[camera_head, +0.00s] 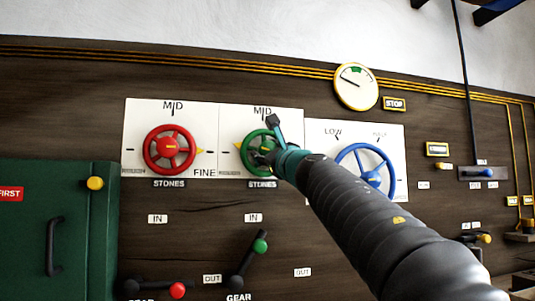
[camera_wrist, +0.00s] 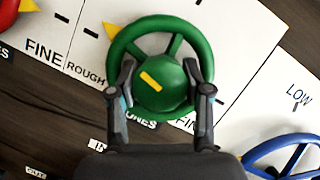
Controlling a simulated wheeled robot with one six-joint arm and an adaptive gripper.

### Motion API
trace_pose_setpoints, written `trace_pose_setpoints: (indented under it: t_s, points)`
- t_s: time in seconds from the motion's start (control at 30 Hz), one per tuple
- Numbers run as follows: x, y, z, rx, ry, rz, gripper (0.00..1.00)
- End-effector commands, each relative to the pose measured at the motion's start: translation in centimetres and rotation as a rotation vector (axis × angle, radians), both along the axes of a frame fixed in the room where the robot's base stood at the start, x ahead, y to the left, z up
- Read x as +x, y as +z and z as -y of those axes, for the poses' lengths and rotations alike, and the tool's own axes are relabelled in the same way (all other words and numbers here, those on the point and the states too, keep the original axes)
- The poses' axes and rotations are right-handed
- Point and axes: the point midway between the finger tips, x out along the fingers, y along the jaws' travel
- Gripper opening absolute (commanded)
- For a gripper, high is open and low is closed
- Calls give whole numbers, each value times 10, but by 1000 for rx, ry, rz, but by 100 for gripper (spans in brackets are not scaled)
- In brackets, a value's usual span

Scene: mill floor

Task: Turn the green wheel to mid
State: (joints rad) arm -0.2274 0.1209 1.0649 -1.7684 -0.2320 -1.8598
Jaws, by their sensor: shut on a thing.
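The green wheel (camera_head: 243,161) is mounted on a white plate marked MID at the top. In the wrist view the green wheel (camera_wrist: 172,96) fills the upper middle, with a yellow bar on its hub. Its yellow pointer (camera_wrist: 113,30) is at the left of the rim, on the ROUGH side, near a black dash. My gripper (camera_wrist: 160,68) is shut on the wheel's hub, one finger on each side. In the head view my gripper (camera_head: 268,153) covers the wheel's right part.
A red wheel (camera_head: 149,153) is on the plate to the left, with its pointer to the right. A blue wheel (camera_head: 393,174) is close on the right. Gear levers with a green knob (camera_head: 260,246) and a red knob (camera_head: 177,290) are below. A gauge (camera_head: 356,96) is above right.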

Motion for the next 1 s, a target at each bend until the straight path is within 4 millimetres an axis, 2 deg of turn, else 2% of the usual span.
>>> trace_pose_setpoints:
  t_s: [0.3,1.0]
  points:
    - [-1,0,-1,276,1,-78,14]
    - [-1,1,-1,582,2,-166,14]
